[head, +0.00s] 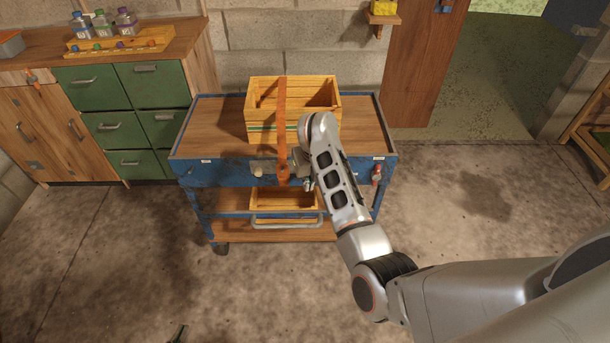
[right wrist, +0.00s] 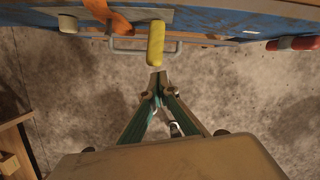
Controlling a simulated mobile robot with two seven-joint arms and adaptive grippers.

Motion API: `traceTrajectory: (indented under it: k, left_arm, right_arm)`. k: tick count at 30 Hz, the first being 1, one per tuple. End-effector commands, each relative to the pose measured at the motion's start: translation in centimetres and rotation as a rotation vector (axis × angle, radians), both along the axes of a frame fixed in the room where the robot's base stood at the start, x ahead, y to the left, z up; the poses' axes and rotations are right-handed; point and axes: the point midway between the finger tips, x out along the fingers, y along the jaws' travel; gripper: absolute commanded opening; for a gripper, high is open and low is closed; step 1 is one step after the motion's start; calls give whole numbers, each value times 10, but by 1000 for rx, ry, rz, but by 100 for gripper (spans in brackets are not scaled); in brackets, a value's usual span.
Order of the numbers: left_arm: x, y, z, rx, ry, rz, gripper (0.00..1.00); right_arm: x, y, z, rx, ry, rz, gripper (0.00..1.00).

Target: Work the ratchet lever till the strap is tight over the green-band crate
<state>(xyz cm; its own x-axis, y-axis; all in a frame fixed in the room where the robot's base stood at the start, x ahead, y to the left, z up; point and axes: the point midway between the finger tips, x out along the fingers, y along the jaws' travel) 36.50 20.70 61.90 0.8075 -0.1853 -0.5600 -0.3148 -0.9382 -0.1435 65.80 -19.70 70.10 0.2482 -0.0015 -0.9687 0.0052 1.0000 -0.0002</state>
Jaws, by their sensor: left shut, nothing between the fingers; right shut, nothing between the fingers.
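The wooden crate (head: 262,128) with a green band stands on top of the blue cart. An orange strap (head: 282,112) runs over it and down the cart's front to a grey ratchet (head: 264,167). In the right wrist view the ratchet's yellow lever grip (right wrist: 156,44) points towards my right gripper (right wrist: 158,82). My right gripper is shut and empty, its fingertips close to the end of the grip; contact is unclear. In the head view it is partly hidden by my arm at the cart front. Only a sliver of my left gripper (head: 178,334) shows at the bottom edge.
The blue cart (head: 220,174) has a lower shelf with another wooden box (head: 270,200), and a red-handled part (head: 377,173) at its front right. Green drawers (head: 100,96) stand left. The floor before the cart is clear.

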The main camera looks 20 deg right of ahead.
Motion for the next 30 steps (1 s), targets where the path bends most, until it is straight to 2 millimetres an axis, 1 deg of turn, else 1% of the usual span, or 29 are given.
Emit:
traceTrajectory:
  k: [5, 8, 10, 14, 18, 22, 27, 30]
  left_arm:
    - [1, 3, -3, 7, 2, 0, 0]
    - [1, 3, -3, 6, 2, 1, 0]
    - [0, 2, -3, 5, 3, 1, 0]
    - [0, 2, -3, 4, 4, 0, 0]
    - [-1, 1, -3, 3, 4, 1, 0]
    - [-1, 1, -3, 3, 4, 1, 0]
    - [-1, 1, -3, 2, 5, 0, 0]
    - [-1, 1, -3, 2, 5, 1, 0]
  right_arm:
    - [0, 0, -1, 0, 1, 0, 0]
    - [-1, 0, 3, 0, 1, -1, 0]
    - [-2, 0, 10, -1, 0, -1, 0]
    - [-7, 0, 32, 1, -3, -1, 0]
    - [-15, 0, 61, 2, -3, -3, 0]
    - [-21, 0, 84, -1, -2, 0, 0]
    - [-26, -1, 103, -2, 1, 0, 0]
    - [-28, -1, 110, -1, 1, 0, 0]
